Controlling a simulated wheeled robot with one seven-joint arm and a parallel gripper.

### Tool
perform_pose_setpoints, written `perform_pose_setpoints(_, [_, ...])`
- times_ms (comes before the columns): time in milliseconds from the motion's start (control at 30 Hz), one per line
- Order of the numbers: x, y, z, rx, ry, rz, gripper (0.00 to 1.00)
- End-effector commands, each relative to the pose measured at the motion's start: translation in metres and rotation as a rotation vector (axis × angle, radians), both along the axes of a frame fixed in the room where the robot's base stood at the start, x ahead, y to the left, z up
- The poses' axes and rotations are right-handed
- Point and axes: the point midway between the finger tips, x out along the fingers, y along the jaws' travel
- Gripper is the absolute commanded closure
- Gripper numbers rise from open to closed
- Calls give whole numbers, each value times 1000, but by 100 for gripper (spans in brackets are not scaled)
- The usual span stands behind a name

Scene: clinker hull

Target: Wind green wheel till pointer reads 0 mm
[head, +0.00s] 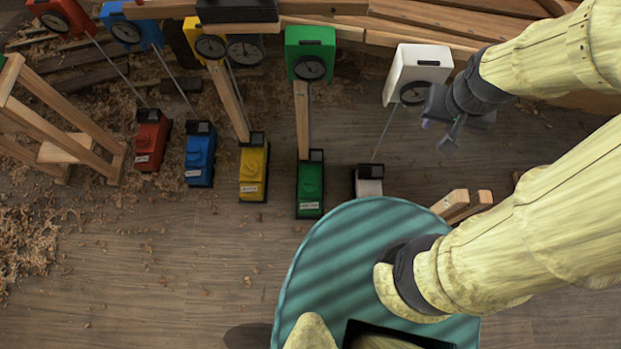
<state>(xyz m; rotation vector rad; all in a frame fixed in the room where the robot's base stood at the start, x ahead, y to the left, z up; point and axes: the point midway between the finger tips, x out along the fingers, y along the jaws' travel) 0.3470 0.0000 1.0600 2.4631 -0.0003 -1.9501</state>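The green unit has a green box (318,40) at the hull's edge with a dark round dial or wheel (310,68) on its face. A wooden strut runs from it down to a green base (310,185) on the floor. The pointer and any marks are too small to read. My gripper (437,136) is to the right of the green unit, near the white box. Its dark fingers look spread apart with nothing between them. I cannot tell whether it touches the white unit's dark round part (413,93).
Similar units stand alongside: white (420,65), yellow (253,174), blue (200,158) and red (151,140). Hull planks (420,25) run along the top. A wooden trestle (70,125) stands at left. Shavings (22,245) lie on the floor. The lower-left floor is mostly clear.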

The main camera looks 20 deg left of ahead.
Motion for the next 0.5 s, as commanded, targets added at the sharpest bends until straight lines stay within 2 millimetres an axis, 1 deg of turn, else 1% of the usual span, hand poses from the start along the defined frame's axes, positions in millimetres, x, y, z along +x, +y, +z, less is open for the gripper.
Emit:
perform_pose_setpoints(67, [0, 0, -4, 0, 0, 0, 67])
perform_pose_setpoints(167, [0, 0, -17, 0, 0, 0, 67])
perform_pose_setpoints(267, [0, 0, -38, 0, 0, 0, 67])
perform_pose_setpoints(500, [0, 0, -102, 0, 0, 0, 67])
